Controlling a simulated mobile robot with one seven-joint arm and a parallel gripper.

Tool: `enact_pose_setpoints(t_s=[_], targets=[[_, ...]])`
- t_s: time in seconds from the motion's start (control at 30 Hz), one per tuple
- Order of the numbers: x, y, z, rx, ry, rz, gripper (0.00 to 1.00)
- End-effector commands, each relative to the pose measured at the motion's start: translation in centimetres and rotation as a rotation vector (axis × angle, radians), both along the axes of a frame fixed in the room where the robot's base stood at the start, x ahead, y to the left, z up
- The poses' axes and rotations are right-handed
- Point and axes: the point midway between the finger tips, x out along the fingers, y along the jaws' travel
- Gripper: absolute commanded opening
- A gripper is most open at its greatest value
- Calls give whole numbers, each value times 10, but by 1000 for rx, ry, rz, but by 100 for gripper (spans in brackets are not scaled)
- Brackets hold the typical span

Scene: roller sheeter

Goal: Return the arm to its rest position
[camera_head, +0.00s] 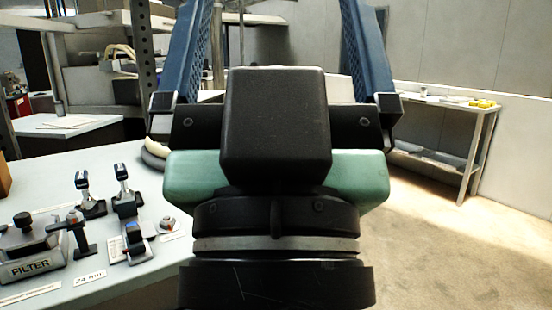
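My gripper (275,55) fills the middle of the head view, seen from behind. Its black body and teal housing stand in front, and two blue fingers reach up and away, one on each side. The fingers are wide apart. I see nothing held between them, though the black block of the gripper body hides the lower part of the gap. The gripper is raised at the right edge of the grey control table and hides part of it.
A shelf table (440,102) with yellow items (482,103) stands at the back right wall. The floor (460,250) at right is clear.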

Motion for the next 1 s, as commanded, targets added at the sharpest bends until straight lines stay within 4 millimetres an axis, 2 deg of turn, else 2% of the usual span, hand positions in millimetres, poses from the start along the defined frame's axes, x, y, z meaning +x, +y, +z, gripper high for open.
enact_pose_setpoints(t_s=[0.03,0.6,0.8,1.0], targets=[[0,0,31,1,1,1,100],[1,1,204,1,3,4,100],[1,1,244,1,3,5,100],[1,1,254,1,3,5,100]])
